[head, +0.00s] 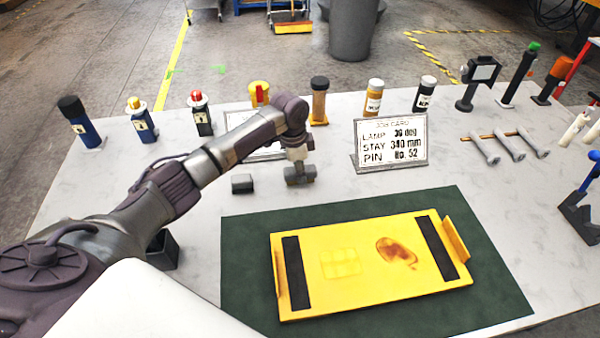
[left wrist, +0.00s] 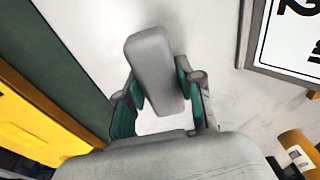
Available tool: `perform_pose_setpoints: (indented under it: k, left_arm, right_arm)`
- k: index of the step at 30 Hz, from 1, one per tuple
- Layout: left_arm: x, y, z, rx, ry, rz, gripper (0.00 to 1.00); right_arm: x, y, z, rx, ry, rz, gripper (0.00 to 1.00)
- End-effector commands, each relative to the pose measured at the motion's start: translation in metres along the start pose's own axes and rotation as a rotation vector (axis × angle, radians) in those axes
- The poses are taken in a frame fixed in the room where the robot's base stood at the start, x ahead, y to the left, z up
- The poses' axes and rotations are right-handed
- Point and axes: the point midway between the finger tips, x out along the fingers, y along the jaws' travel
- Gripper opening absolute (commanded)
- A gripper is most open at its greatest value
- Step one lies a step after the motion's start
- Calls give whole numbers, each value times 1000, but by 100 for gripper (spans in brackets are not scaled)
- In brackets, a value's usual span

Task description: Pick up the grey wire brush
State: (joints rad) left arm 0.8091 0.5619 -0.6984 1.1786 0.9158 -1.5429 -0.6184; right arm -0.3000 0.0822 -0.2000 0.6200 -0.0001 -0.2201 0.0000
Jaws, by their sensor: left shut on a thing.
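The grey wire brush (left wrist: 152,58) is a pale grey oblong block with rounded edges in the left wrist view; no bristles show from this side. My left gripper (left wrist: 160,90) is shut on it, with a green-padded finger on each side, and the brush's far end sticks out beyond the fingers. In the head view my left gripper (head: 299,178) points down over the table behind the green mat. There the brush is small and hard to tell from the fingers, and I cannot tell whether it touches the table. My right gripper is not in view.
A yellow plate (head: 365,290) lies on the green mat (head: 245,270) in front. A job card (head: 391,143) stands to the right. Several bottles, including an amber one (head: 319,100), line the back.

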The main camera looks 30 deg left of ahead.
Motion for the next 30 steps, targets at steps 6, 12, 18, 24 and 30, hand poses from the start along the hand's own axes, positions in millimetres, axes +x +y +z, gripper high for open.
perform_pose_setpoints:
  k: [6, 12, 18, 24, 30]
  left_arm:
    - [-4, -1, -1, 1, 2, -3, 0]
    - [-38, -2, -6, 2, 5, -5, 0]
    - [-62, 15, -45, 6, 6, -1, 0]
    - [-83, 32, -87, 4, 4, -1, 0]
    - [-97, 43, -112, 1, 2, 1, 0]
  right_arm:
    - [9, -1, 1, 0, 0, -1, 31]
    - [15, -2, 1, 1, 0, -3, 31]
    - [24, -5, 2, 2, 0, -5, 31]
    - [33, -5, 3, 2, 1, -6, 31]
    - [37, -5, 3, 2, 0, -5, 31]
